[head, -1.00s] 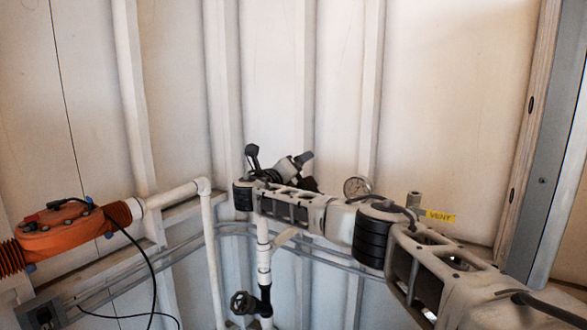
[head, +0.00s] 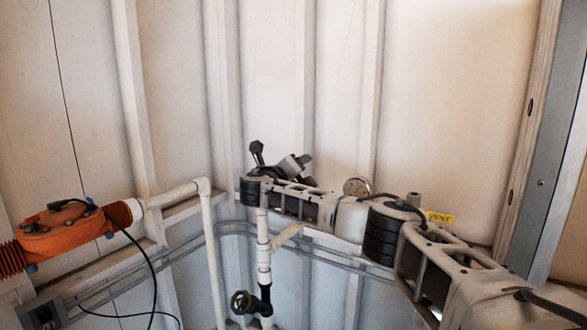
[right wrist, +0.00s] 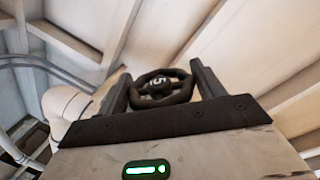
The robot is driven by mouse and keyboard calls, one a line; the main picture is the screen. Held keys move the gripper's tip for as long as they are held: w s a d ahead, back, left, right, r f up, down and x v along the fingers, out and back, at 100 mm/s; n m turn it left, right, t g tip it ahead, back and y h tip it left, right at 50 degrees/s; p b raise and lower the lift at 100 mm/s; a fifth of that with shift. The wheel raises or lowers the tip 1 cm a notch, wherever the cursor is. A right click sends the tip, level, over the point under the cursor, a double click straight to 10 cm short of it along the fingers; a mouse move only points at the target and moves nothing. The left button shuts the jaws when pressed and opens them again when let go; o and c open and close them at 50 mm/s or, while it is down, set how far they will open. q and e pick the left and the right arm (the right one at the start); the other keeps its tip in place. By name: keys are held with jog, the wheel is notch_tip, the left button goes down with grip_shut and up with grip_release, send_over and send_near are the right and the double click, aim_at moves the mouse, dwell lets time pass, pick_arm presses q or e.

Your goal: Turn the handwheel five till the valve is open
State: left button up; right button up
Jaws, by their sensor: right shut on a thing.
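A dark handwheel marked with a white 5 (right wrist: 160,92) shows in the right wrist view. It sits between the two fingers of my right gripper (right wrist: 161,72), which is shut on its rim. The wheel's face and number appear tilted in this view. In the head view my right arm reaches in from the right to the pipework by the wall. The valve's open or closed state cannot be read from these frames. My left gripper is not in view.
A second black handwheel (head: 243,303) is lower on the white vertical pipe (head: 263,262). A round gauge (head: 356,187) and a yellow VENT label (head: 440,217) are behind my arm. An orange unit (head: 66,231) with a black cable is at left. Ribbed wall panels stand close behind.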

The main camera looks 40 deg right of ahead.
jog(key=n+t+y, duration=0.1)
jog(key=y, duration=0.2)
jog(key=n+t+y, duration=0.1)
jog(key=y, duration=0.1)
jog(key=shift+n+t+y, duration=0.3)
jog(key=shift+n+y, duration=0.1)
jog(key=y, duration=0.2)
jog(key=n+y, duration=0.1)
jog(key=y, duration=0.1)
jog(key=shift+n+t, duration=0.3)
jog(key=shift+y, duration=0.6)
jog(key=shift+a+n+y, duration=0.1)
jog(key=shift+n+y, duration=0.2)
jog(key=o, duration=0.9)
jog(key=shift+f, duration=0.1)
jog(key=shift+a, duration=0.1)
